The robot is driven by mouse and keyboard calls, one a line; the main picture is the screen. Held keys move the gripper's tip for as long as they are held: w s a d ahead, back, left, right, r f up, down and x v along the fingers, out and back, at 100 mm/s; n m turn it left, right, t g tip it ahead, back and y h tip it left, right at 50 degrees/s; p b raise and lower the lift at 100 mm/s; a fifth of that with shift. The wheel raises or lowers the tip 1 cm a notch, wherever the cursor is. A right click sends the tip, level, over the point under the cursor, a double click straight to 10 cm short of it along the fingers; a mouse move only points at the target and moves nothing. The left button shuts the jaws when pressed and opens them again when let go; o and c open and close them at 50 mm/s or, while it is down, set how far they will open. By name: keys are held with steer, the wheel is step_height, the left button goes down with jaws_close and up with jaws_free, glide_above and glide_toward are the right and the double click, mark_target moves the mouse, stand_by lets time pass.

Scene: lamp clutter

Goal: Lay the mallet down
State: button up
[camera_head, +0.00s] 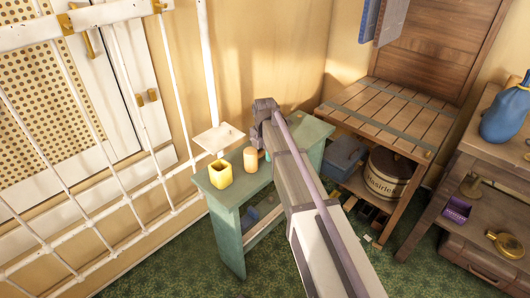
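I cannot make out the mallet in the head camera view. My own arm reaches from the bottom edge up over the green table (225,220), and its dark far end shows above the tabletop. My gripper's fingers are not visible; the arm may be hiding them. A yellow square cup (220,174) stands at the table's left end. An orange cylinder (250,159) stands beside it to the right, close to the arm. A small teal patch (268,156) shows at the arm's edge; I cannot tell what it is. The arm covers the middle of the tabletop.
A pale square plate (220,138) is behind the cup. White bars (95,125) line the left wall. A slatted wooden bench (385,110) stands right, with a blue box (345,157) and round basket (388,175) below.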

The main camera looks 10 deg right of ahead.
stand_by(0.4)
step_height(320, 180, up, 5)
steer(key=p, duration=0.5)
steer(key=shift+o, duration=0.2)
steer(key=o, duration=0.5)
steer(key=shift+o, duration=0.2)
step_height(320, 180, up, 11)
steer(key=p, duration=1)
steer(key=shift+p, duration=0.4)
